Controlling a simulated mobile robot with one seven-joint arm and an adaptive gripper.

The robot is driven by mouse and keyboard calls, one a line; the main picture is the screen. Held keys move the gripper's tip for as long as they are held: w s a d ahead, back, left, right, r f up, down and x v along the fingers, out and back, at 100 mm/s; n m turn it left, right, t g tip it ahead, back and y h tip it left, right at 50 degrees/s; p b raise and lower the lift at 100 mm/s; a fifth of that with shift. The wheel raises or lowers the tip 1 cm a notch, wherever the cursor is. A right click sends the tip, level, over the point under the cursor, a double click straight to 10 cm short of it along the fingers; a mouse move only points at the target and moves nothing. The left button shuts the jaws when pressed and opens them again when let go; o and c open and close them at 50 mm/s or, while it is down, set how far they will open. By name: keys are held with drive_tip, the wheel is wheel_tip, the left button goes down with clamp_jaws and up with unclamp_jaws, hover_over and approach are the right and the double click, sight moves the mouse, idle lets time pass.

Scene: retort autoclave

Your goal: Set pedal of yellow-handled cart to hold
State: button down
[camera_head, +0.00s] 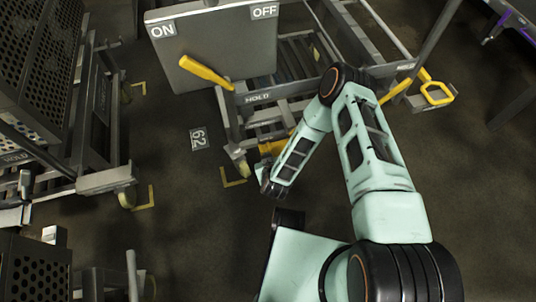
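The cart with yellow handles (283,104) stands at the top centre. A yellow lever (207,72) slants at its left, in front of a grey panel (222,55) marked ON and OFF. A HOLD label (257,98) is on the cart's front bar. A yellow loop handle (437,92) is at its right end. A yellow-orange piece (273,147) shows low on the cart, partly behind my arm; I cannot tell if it is the pedal or how it is set. My gripper (268,184) is at the cart's lower front, near this piece. Its fingers are too small and dark to read, and contact is unclear.
Another grey cart (105,180) with a perforated crate (38,65) stands at the left. A further perforated box (35,270) is at the lower left. Yellow corner marks (233,180) and a number plate (199,138) lie on the dark floor. Floor between the carts is clear.

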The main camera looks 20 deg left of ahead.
drive_tip(key=shift+s+a+f, duration=0.1)
drive_tip(key=shift+a+f, duration=0.1)
drive_tip(key=shift+f, duration=0.55)
drive_tip(key=shift+r, duration=0.15)
